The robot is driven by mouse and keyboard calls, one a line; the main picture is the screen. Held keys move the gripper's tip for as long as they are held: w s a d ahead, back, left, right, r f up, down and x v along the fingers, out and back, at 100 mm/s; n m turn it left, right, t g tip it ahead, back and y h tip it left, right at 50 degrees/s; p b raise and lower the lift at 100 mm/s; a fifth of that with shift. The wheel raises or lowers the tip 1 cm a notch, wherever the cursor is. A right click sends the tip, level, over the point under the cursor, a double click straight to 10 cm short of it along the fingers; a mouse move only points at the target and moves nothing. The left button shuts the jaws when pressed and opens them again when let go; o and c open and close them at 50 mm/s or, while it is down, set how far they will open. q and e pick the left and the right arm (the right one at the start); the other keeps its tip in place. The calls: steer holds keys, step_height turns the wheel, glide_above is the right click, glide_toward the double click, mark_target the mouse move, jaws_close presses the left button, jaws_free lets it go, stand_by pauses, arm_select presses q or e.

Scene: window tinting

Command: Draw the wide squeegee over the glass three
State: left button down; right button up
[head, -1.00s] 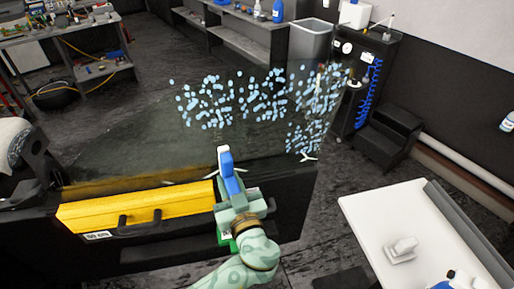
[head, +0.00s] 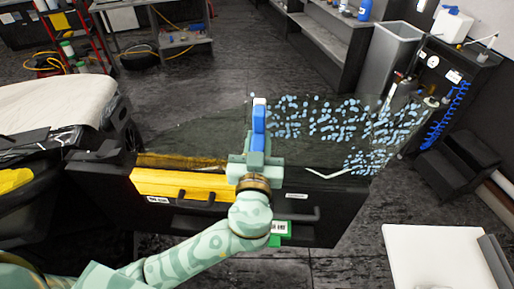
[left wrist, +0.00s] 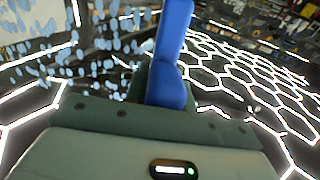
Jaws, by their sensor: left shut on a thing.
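My left gripper (head: 258,162) is shut on the blue wide squeegee (head: 258,128), which stands up from the jaws with a pale top end. The left wrist view also shows the blue squeegee (left wrist: 172,60) rising from the jaws (left wrist: 165,105). The clear glass (head: 205,140) stands along the top of a dark door panel (head: 330,212). Light-blue drops (head: 330,122) cover its upper and right part, to the right of the squeegee. I cannot tell whether the squeegee touches the glass. My right gripper is not in view.
A yellow piece with a dark handle (head: 165,184) is on the door's left part. A green piece (head: 283,229) is low by my arm. A white-topped table (head: 430,255) stands at the lower right. A grey bin (head: 392,62) stands behind. Dark floor lies between.

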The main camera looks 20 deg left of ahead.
arm_select(q)
steer(key=shift+x, duration=0.9)
stand_by(0.4)
steer(key=shift+d+r+b, duration=0.1)
steer(key=shift+b, duration=0.2)
